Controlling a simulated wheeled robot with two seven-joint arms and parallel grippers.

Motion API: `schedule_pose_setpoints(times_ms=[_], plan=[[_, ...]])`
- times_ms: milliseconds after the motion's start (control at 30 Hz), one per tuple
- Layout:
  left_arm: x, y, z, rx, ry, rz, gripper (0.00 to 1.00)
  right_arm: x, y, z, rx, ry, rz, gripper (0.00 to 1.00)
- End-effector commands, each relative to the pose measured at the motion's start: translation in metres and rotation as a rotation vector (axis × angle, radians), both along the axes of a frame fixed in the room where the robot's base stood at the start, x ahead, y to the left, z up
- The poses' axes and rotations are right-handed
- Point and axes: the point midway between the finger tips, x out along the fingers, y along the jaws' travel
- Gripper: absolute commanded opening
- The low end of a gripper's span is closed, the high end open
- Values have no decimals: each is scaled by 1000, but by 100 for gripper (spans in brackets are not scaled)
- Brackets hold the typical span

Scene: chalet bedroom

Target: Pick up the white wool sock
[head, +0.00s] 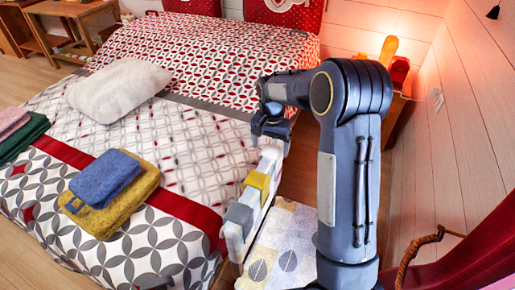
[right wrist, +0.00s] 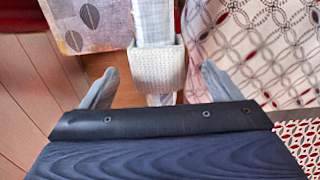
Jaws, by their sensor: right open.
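The white wool sock (right wrist: 157,68) is a pale, coarsely knitted piece draped across a narrow whitish rail (right wrist: 152,25) in the right wrist view. My right gripper (right wrist: 159,75) is open, with one finger on each side of the sock and gaps on both sides. In the head view, my right gripper (head: 270,132) is over the far end of the rail (head: 233,240), and I cannot clearly make out the sock there. My left gripper is not in view.
On the same rail hang a yellow piece (head: 257,183) and a grey piece (head: 238,215), nearer me. The bed (head: 205,150) is left of the rail, with folded blue (head: 105,178) and yellow towels on it. A patterned rug (head: 285,245) and wooden wall are right.

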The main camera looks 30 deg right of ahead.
Motion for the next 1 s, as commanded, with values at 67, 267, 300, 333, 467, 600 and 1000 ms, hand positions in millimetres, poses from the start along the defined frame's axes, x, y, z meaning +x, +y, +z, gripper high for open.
schedule_pose_setpoints(times_ms=[67, 267, 300, 333, 467, 600, 1000], plan=[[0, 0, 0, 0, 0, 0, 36, 0, -1, -9, -1, 3, -2, 84], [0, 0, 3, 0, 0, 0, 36, 0, -3, -32, 0, 4, -1, 84], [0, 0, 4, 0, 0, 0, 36, 1, -4, -37, 0, 5, -2, 84], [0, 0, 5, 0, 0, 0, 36, 1, -5, -42, 0, 5, -2, 84], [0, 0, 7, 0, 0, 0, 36, 2, -6, -62, 1, 5, 0, 84], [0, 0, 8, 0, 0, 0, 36, 3, -6, -73, 1, 2, 0, 84], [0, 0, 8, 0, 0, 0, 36, 3, -6, -74, 1, 1, 0, 61]])
